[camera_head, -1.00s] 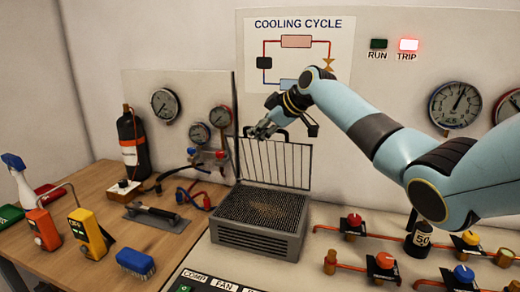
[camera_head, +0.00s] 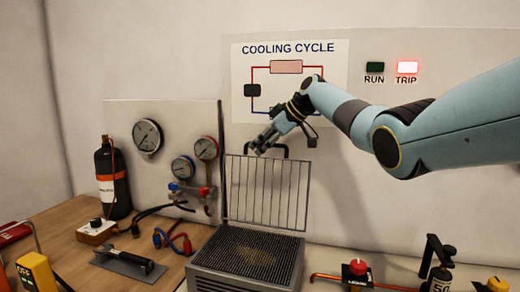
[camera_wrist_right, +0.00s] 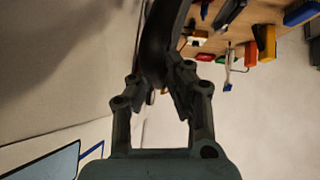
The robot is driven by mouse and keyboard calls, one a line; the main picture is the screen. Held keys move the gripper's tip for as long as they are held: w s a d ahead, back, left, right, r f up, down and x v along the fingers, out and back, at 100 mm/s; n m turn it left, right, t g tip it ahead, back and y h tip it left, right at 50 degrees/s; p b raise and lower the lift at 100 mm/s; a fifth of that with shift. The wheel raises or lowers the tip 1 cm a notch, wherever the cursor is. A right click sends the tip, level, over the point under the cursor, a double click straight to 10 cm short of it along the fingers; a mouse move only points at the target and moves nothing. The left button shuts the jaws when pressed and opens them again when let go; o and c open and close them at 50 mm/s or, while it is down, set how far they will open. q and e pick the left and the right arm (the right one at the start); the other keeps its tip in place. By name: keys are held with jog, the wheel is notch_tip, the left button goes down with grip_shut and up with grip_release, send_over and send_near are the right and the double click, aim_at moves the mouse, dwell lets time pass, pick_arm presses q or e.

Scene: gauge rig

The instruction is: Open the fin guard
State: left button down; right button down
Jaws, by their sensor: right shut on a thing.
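The fin guard (camera_head: 266,192) is a grey wire grid standing upright at the back edge of the finned box (camera_head: 248,255), whose dark fins lie uncovered. A black handle (camera_head: 284,150) sits along the guard's top edge. My right gripper (camera_head: 262,144) reaches in from the right at the guard's top. In the right wrist view its fingers (camera_wrist_right: 162,88) are closed on a dark curved bar, the handle (camera_wrist_right: 160,40). My left gripper is not in view.
A wall panel with the cooling diagram (camera_head: 289,85) stands close behind. Gauges (camera_head: 147,136) and hoses are at left, with a black bottle (camera_head: 112,180). The TRIP lamp (camera_head: 407,67) is lit. Valves with coloured knobs (camera_head: 357,267) stand at lower right.

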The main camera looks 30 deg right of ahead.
jog(key=shift+d+f, duration=0.1)
jog(key=c, duration=1.4)
grip_release()
jog(key=v, duration=1.2)
jog(key=shift+w, duration=0.1)
